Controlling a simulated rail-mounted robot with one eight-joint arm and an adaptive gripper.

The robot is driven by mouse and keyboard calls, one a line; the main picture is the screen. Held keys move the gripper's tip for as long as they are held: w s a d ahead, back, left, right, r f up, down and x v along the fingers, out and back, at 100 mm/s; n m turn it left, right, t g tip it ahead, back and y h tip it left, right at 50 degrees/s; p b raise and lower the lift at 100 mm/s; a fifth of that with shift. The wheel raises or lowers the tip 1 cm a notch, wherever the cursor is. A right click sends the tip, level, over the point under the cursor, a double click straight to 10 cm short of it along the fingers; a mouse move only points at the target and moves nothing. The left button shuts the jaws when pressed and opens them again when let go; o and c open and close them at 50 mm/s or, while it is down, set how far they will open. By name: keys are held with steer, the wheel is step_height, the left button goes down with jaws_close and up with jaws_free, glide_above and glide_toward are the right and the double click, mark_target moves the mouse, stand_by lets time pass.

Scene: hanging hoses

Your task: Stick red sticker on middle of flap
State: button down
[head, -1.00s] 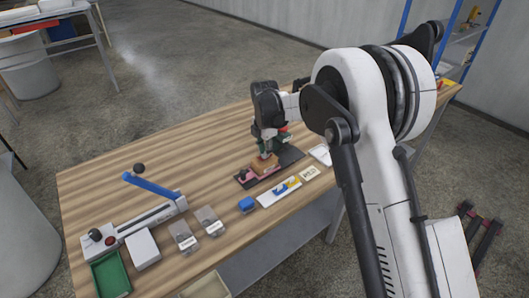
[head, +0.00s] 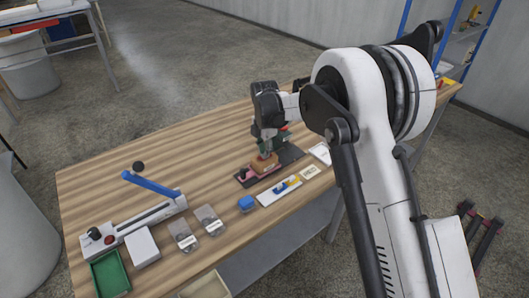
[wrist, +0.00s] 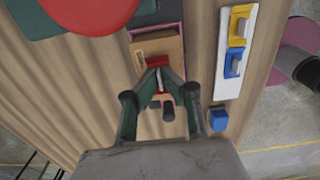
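A small brown cardboard box (head: 264,162) sits on a dark mat with a pinkish part near the right side of the bench. In the wrist view the box (wrist: 158,48) lies just beyond my fingertips. My gripper (wrist: 158,73) has its green fingers drawn together at the tips. A small red piece (wrist: 157,61), which looks like the red sticker, is at the tips against the box's near edge. In the head view my gripper (head: 266,150) points down over the box. The tips hide part of the box, and I cannot tell whether the sticker touches it.
A white holder (head: 279,190) with blue and yellow pieces and a blue block (head: 246,203) lie near the mat. A blue-handled device (head: 150,190) stands at left. The bench middle is clear.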

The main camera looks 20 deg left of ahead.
stand_by(0.4)
steer(key=c, duration=1.4)
jaws_free()
steer(key=shift+o, duration=0.2)
steer(key=shift+r, duration=0.1)
steer(key=shift+r+p, duration=0.95)
steer(key=shift+r, duration=2.4)
